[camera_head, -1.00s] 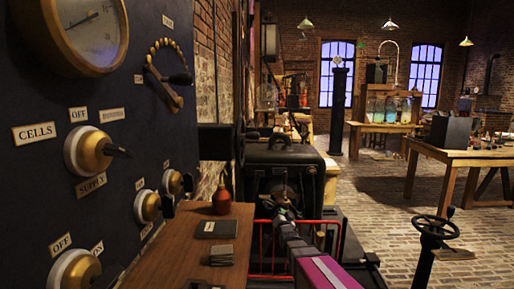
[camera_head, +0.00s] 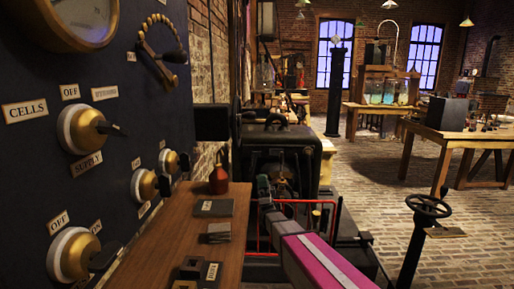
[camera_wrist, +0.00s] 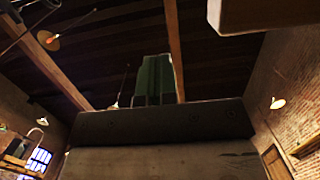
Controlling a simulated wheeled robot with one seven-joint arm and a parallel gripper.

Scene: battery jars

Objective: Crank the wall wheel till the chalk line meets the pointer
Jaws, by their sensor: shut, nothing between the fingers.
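My gripper (camera_wrist: 154,80) shows in the wrist view as two green fingers side by side, shut and empty, with dark roof beams behind them. In the head view the small green end of my arm (camera_head: 263,186) is low in the middle, in front of a dark machine. It touches nothing that I can make out. A dark handwheel (camera_head: 428,205) on a floor post stands at the right, well apart from my gripper. I cannot make out a wheel on a wall, a chalk line or a pointer for it.
A dark switch panel (camera_head: 110,150) with knobs and a curved crank switch (camera_head: 160,50) fills the left. A wooden bench (camera_head: 180,225) below it holds a red bottle (camera_head: 219,180) and dark blocks. A red rail (camera_head: 317,203) stands by the machine (camera_head: 280,150). Brick floor (camera_head: 385,195) is open at right.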

